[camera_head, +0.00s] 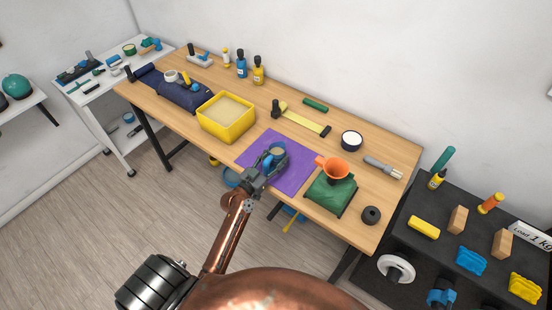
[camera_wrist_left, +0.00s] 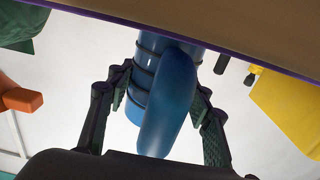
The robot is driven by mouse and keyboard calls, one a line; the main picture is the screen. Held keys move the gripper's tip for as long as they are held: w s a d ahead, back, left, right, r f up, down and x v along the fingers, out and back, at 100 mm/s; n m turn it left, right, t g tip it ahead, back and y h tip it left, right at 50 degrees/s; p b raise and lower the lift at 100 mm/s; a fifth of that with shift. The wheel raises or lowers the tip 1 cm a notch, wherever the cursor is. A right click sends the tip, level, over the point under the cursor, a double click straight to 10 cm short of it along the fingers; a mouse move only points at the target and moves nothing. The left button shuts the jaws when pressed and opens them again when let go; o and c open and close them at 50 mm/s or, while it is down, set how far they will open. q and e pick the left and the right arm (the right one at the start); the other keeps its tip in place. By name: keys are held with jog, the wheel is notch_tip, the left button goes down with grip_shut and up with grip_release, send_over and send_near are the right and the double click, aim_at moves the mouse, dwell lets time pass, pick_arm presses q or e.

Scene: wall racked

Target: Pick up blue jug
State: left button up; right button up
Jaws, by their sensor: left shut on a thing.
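The blue jug (camera_head: 277,152) is over the purple mat (camera_head: 296,172) near the front edge of the wooden table. My left gripper (camera_head: 268,164) is shut on the jug, reaching it from the front. In the left wrist view, which looks upside down, the jug's body (camera_wrist_left: 142,112) sits between the two dark fingers of the gripper (camera_wrist_left: 160,105), and its rounded blue handle (camera_wrist_left: 168,100) faces the camera. The jug's far side is hidden. I cannot tell whether its base touches the mat. My right gripper is not in view.
A yellow box (camera_head: 226,118) stands left of the mat. Blue and yellow bottles (camera_head: 258,70) stand at the back. A dark shelf unit (camera_head: 400,236) stands beyond the table's right end.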

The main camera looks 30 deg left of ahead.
aim_at(272, 155)
pick_arm(q)
jog(key=shift+r, duration=0.55)
notch_tip(272, 155, up, 3)
jog(key=shift+f+p, duration=0.2)
jog(key=shift+p, duration=0.15)
jog(key=s+a+r, duration=0.5)
jog(key=s+r, duration=0.4)
jog(key=s, duration=0.4)
jog(key=shift+a+r, duration=0.2)
jog(key=o, duration=0.8)
jog(key=c, duration=0.8)
